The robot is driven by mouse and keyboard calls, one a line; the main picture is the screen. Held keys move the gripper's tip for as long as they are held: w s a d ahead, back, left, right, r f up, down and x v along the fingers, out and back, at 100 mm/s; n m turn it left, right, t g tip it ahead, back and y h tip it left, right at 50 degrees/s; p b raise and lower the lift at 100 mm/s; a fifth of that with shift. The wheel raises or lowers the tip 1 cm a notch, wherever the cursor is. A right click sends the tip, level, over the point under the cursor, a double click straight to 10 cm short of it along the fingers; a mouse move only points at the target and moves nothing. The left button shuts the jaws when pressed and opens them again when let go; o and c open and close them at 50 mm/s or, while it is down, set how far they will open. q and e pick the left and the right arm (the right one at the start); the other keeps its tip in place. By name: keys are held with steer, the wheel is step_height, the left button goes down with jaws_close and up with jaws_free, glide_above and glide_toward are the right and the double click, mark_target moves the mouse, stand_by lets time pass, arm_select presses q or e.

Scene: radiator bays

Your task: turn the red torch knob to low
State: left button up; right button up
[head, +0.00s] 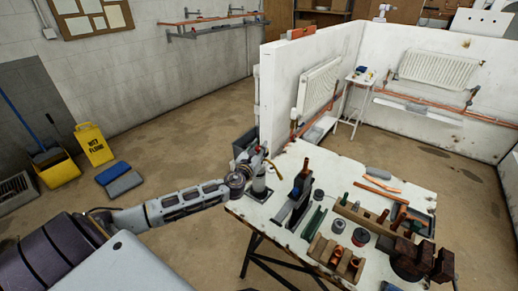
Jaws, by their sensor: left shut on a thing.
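The gas torch (259,186) stands upright at the near left corner of the white workbench (335,172), with a grey cylinder and a brass-coloured head on top. My left arm comes in from the left, and my left gripper (262,152) is at the torch's head. It is shut on the knob there. The red knob is mostly hidden by the fingers and too small for its setting to be read. My right gripper is not in view.
A dark stand (295,200), a green angled piece (314,223), a wooden block with copper fittings (336,258) and several small parts crowd the bench. White partition walls with radiators (318,84) stand behind.

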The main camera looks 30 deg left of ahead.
arm_select(q)
steer(key=o, duration=0.9)
steer(key=shift+o, duration=0.7)
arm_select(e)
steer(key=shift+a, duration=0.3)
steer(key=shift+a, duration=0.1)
arm_select(q)
steer(key=shift+s, duration=0.1)
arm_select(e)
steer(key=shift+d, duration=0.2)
arm_select(q)
steer(key=shift+s, duration=0.1)
steer(key=s+d, duration=0.2)
steer(key=s, duration=0.9)
steer(key=shift+s, duration=0.15)
steer(key=shift+s+f, duration=0.1)
